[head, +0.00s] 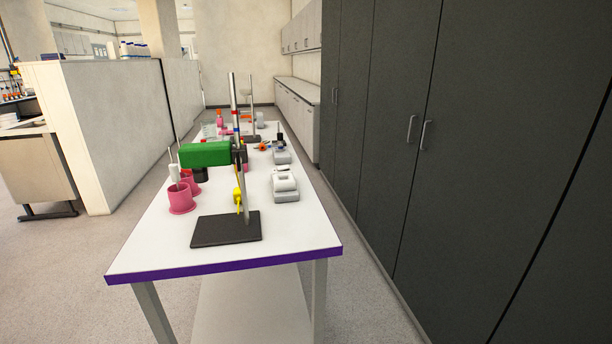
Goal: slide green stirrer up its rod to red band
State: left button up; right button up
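The green stirrer (205,154) is a block-shaped body clamped level on an upright metal rod (233,92), jutting out to the left of it. A dark clamp (239,154) joins it to the rod. The rod rises from a black base plate (226,229) near the front of the white table. A yellow piece (238,197) sits low on the rod. Neither of my grippers is in view.
Pink cups (181,198) stand left of the rod, under the stirrer's side. A grey-white device (285,185) stands to the right. A second stand (251,100) and small items lie farther back. Dark cabinets (440,150) line the right. The table's front strip (225,262) is clear.

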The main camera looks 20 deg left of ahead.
aim_at(199, 155)
jog(key=u, duration=1.35)
